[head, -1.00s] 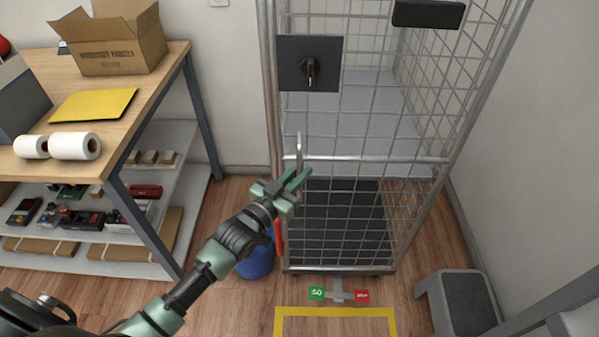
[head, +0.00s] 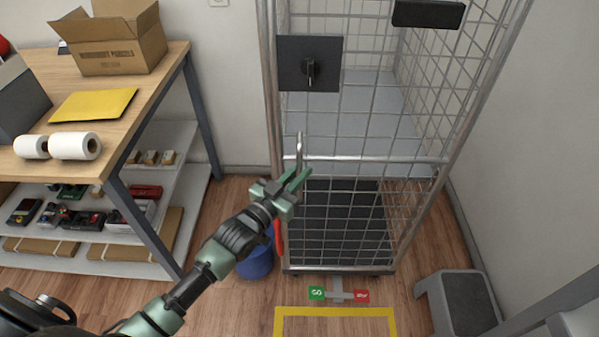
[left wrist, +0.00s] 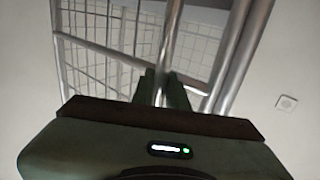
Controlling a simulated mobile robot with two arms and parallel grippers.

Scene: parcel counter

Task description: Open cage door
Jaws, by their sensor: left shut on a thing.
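The wire roll cage (head: 362,158) stands against the wall in the head view, its mesh front door (head: 345,215) in line with the frame, with no clear gap showing. A vertical metal handle bar (head: 299,150) stands at the door's left side. My left gripper (head: 298,181) is shut on the lower part of this handle. In the left wrist view the handle bar (left wrist: 168,50) runs up from between the fingers (left wrist: 163,88), with the mesh behind it. A black latch plate (head: 310,63) with a knob is higher on the door. My right gripper is not in view.
A wooden packing table (head: 150,80) with an open carton (head: 110,38) stands at the left. A blue bin (head: 256,262) is beside the cage's lower left corner. A grey step stool (head: 458,303) stands at the lower right. A yellow-taped floor area (head: 335,311) lies before the cage.

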